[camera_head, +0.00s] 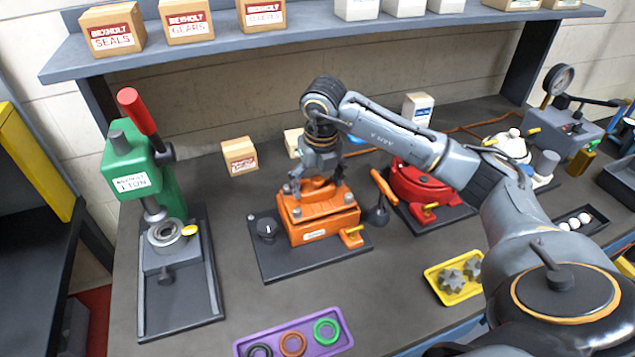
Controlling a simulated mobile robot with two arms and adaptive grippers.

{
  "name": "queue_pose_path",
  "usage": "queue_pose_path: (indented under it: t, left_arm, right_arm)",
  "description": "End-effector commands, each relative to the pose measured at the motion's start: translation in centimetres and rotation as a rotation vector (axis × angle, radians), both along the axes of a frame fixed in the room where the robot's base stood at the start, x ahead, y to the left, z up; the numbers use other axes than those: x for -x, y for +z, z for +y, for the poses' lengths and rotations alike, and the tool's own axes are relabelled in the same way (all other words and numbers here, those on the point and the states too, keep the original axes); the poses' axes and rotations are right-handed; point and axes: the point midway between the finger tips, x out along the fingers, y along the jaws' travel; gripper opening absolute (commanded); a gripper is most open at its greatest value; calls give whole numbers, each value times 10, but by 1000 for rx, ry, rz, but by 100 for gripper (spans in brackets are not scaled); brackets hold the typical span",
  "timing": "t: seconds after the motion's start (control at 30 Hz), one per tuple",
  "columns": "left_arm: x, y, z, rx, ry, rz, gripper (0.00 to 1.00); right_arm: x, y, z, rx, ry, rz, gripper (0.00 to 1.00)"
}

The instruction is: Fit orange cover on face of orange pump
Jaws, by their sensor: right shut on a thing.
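The orange pump (322,228) stands on a dark base plate (283,269) in the middle of the bench. An orange cover (318,200) lies at the top face of the pump, with bolt heads showing near its corners. My right gripper (318,186) points down from above and is shut on the orange cover. The fingers hide part of the cover. I cannot tell whether the cover is fully seated on the face or slightly above it. My left gripper is not in view.
A green press (140,175) stands at left. A red pump (425,188) stands to the right, partly behind my arm. A purple tray (265,340) with rings and a yellow tray (443,288) with gears lie in front. A shelf (220,36) with boxes runs above.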

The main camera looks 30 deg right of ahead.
Motion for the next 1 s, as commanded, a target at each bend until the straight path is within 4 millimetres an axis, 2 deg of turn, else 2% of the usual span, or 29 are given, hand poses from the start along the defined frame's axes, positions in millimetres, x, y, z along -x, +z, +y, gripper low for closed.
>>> queue_pose_path:
  t: [0.73, 0.77, 0.83, 1.0]
  left_arm:
    - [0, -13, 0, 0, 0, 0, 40]
    - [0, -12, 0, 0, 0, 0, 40]
    - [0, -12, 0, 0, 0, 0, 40]
    - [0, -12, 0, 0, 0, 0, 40]
  right_arm:
    - [-1, -15, 0, 0, -1, -4, 18]
    - [-1, -13, 0, 0, -1, -5, 87]
    - [-1, -14, 0, 0, -1, -4, 100]
    - [0, -14, 0, -1, 0, -2, 100]
